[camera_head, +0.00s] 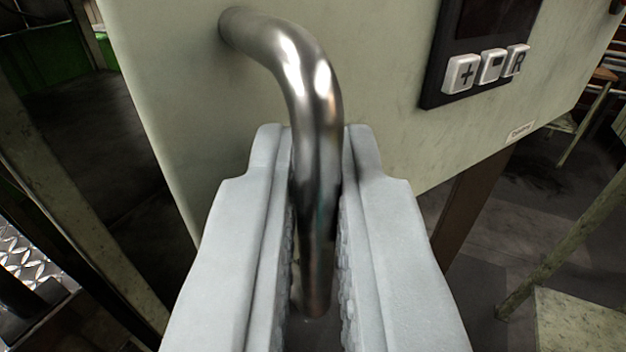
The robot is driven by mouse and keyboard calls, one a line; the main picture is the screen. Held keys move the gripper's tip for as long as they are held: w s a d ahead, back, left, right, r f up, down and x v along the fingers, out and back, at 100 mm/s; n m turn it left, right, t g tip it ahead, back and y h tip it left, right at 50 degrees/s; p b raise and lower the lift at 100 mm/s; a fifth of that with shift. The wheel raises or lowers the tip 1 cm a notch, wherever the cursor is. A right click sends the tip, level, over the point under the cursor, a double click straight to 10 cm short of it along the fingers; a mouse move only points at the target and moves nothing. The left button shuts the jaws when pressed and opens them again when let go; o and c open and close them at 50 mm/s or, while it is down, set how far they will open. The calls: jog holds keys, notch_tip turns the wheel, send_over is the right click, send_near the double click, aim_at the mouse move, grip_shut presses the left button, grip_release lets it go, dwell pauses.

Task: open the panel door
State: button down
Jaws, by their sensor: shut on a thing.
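The panel door (385,120) is a pale green, worn metal face filling the upper middle of the view. A bent, shiny metal bar handle (315,85) stands out from its upper left part. My gripper (315,140) has its two light grey fingers on either side of the handle's bar and is shut on it. The lower end of the bar shows between the fingers. A dark control unit (440,75) with white buttons is on the door to the right of the handle. The door's hinges are not visible.
Left of the door's edge is a dark gap with a pale post (60,200) and a metal tread plate (25,260). At the lower right stand pale green frame parts (580,320). Dark floor shows below the door.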

jog(key=shift+s+d, duration=0.3)
jog(key=c, duration=1.6)
grip_release()
jog(key=shift+c, duration=0.2)
jog(key=shift+r, duration=0.1)
